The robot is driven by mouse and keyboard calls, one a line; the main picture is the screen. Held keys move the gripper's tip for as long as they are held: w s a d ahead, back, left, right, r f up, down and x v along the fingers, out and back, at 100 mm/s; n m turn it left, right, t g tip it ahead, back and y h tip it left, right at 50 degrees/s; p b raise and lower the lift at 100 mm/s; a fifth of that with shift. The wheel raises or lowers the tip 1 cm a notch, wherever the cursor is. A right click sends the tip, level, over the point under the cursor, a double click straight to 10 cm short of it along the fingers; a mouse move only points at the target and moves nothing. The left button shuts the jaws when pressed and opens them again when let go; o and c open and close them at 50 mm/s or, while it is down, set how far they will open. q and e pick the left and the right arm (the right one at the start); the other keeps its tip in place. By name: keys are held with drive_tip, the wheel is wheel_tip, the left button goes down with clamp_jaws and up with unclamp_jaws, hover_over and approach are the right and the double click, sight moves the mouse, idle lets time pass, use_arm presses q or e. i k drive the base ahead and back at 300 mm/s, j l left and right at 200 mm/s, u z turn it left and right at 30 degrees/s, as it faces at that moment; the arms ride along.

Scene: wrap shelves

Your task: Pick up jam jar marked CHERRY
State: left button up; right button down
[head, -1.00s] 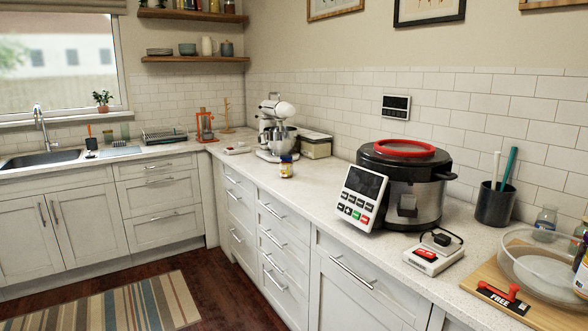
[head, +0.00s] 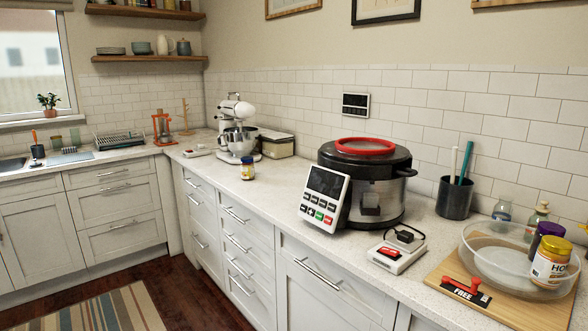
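No label reading CHERRY can be made out in the head view. A small jar (head: 248,168) with a dark lid and a yellowish label stands on the counter in front of the stand mixer; its label is too small to read. At the far right, a gold-lidded jar (head: 550,265) shows a label starting "HO". A purple-lidded jar (head: 545,236) stands partly hidden behind it, its label not readable. Neither of my grippers is in view.
A white counter (head: 245,194) runs along the wall. A large cooker (head: 372,185) with a tilted control panel (head: 323,199) stands mid-counter. A white device (head: 396,252), dark cup (head: 455,197), clear bowl (head: 500,265) and wooden board (head: 455,290) stand to the right. The mixer (head: 237,130) is farther back.

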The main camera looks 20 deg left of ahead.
sight(247, 169)
drive_tip(key=i+j+z, duration=0.1)
drive_tip(key=j+z, duration=0.8)
drive_tip(key=j, duration=0.5)
drive_tip(key=j+z, duration=0.3)
drive_tip(key=j, duration=1.25)
drive_tip(key=k+j+z, duration=0.1)
drive_tip(key=j, duration=0.7)
drive_tip(key=k+j, duration=0.1)
drive_tip(key=j, duration=0.65)
